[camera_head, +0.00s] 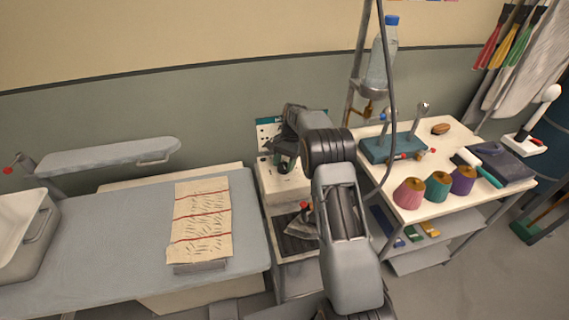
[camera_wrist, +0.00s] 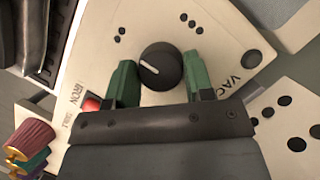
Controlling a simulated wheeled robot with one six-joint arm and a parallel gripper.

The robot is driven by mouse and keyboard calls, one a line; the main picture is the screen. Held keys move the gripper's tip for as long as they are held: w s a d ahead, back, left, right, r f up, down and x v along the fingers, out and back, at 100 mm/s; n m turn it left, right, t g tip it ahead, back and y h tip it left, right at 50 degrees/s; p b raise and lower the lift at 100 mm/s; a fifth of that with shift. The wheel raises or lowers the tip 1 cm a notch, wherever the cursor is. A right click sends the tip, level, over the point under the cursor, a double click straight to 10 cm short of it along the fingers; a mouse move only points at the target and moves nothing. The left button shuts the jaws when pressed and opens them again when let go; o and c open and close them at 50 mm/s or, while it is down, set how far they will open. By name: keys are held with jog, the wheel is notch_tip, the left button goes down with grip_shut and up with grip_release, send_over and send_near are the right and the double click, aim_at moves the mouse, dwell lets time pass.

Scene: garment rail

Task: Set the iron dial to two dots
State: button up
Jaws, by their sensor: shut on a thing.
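A round black dial (camera_wrist: 161,66) sits on a cream panel (camera_wrist: 225,25) in the wrist view. Its white pointer line is on the left part of its face. A two-dot mark (camera_wrist: 120,34) is printed up and left of it, and a three-dot mark (camera_wrist: 191,23) up and right. My gripper (camera_wrist: 163,75) has its green fingers on either side of the dial and is shut on it. In the head view my gripper (camera_head: 284,160) is at the control unit (camera_head: 285,184); the dial is hidden there.
A red button (camera_wrist: 91,104) is beside the left finger, near the printed word IRON. VAC is printed at right. An ironing board (camera_head: 100,225) with a cloth (camera_head: 200,220) stands left; a table (camera_head: 450,195) with thread cones (camera_head: 409,193) stands right. A cable (camera_head: 386,100) hangs near my arm.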

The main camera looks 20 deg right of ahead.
jog(key=shift+f, duration=0.1)
jog(key=o, duration=0.9)
jog(key=shift+p+v, duration=0.9)
jog(key=shift+v, duration=6)
jog(key=shift+d, duration=0.1)
